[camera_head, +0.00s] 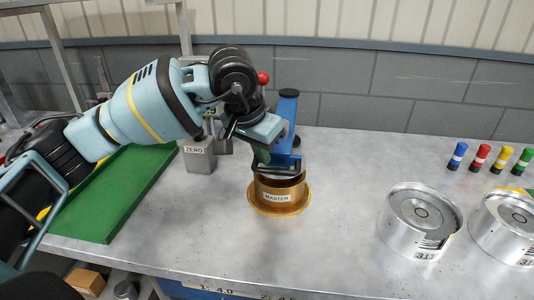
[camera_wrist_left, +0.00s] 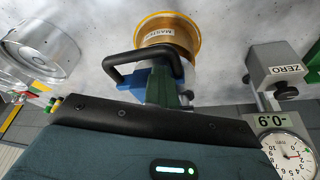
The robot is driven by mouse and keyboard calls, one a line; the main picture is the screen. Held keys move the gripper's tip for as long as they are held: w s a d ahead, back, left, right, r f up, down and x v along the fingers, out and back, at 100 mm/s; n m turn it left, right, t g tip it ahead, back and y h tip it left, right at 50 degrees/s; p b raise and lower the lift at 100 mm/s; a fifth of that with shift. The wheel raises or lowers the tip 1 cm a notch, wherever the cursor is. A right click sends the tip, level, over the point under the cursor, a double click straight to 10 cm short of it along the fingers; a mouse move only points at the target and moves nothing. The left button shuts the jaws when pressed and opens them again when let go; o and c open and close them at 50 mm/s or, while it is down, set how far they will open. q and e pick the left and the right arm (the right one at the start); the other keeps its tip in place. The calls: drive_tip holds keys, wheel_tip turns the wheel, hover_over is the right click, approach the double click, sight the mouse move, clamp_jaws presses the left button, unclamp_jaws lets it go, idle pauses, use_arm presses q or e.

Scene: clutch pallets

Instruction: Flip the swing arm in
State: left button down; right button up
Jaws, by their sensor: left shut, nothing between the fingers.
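A blue arm (camera_head: 287,118) with a black cap on top and a black loop handle (camera_head: 277,170) stands behind and over the brass master (camera_head: 276,208); I take it for the swing arm. In the left wrist view the loop handle (camera_wrist_left: 112,66) shows in front of the master (camera_wrist_left: 168,24), with a bit of blue (camera_wrist_left: 134,80) beside it. My left gripper (camera_head: 261,157) is shut and empty, its green fingertips close beside the blue arm at the handle. I cannot tell whether they touch it. My left wrist hides part of the blue arm. My right gripper is not in view.
A grey ZERO block (camera_head: 199,160) and a dial gauge (camera_wrist_left: 288,155) stand left of the master. Two metal cylinders (camera_head: 419,222) and several coloured pegs (camera_head: 480,157) are at the right. The table between master and cylinders is clear.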

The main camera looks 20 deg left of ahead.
use_arm(q)
drive_tip(key=shift+w+a, duration=0.1)
drive_tip(key=shift+a, duration=0.8)
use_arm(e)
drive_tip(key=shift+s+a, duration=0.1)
use_arm(q)
drive_tip(key=shift+a, duration=0.1)
drive_tip(key=shift+r, duration=0.1)
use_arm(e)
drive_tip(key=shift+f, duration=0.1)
use_arm(q)
drive_tip(key=r, duration=0.3)
drive_tip(key=shift+d, duration=0.2)
drive_tip(key=s+r, duration=0.2)
drive_tip(key=r, duration=0.2)
drive_tip(key=shift+s+d+r, duration=0.1)
drive_tip(key=shift+s+d, duration=0.1)
drive_tip(key=shift+s, duration=0.2)
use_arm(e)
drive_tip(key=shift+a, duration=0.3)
use_arm(q)
drive_tip(key=shift+s, duration=0.1)
